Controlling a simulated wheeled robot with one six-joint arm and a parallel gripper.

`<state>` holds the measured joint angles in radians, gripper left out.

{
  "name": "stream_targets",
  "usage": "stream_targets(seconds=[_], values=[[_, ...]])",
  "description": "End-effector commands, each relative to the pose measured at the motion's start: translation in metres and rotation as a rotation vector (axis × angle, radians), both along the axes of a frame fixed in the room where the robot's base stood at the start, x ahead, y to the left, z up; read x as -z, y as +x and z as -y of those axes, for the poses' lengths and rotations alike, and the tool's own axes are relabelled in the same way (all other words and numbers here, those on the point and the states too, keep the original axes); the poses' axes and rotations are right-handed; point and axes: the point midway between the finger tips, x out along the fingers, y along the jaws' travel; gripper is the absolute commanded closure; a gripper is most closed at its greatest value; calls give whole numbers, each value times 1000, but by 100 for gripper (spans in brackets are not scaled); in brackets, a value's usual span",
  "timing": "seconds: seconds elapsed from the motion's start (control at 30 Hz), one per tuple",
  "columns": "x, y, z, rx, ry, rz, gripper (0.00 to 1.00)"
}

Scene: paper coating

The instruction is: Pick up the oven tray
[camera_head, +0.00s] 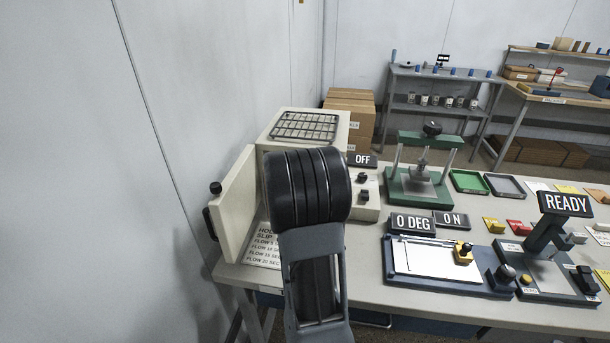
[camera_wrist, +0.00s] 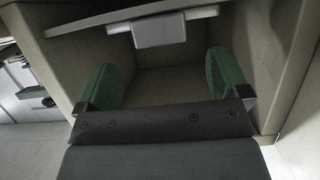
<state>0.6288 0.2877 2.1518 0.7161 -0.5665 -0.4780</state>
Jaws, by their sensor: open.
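The oven (camera_head: 343,122) is a cream box at the table's left end, with its door (camera_head: 236,205) swung open to the left. In the wrist view its open cavity (camera_wrist: 165,85) fills the middle. What looks like the oven tray (camera_wrist: 95,27) is a pale flat sheet across the top of that view, with a light block-shaped handle (camera_wrist: 160,31) at its middle. My gripper (camera_wrist: 160,80) is open, its two green fingers spread at the cavity mouth. The handle lies between and beyond the fingers in the picture, with no visible contact. My arm hides the gripper and oven front in the head view.
A wire rack (camera_head: 306,127) lies on top of the oven. An OFF sign (camera_head: 362,159) stands to its right. A green press (camera_head: 420,185) and a flat coating device (camera_head: 430,262) are further right on the table. A wall is close on the left.

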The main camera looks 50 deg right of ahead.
Motion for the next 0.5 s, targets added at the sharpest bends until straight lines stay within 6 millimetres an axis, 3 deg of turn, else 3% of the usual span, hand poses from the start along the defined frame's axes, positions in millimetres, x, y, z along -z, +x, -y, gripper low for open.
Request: stream_targets(seconds=[0.5], values=[[18, 26, 39, -4, 1, 0, 6]])
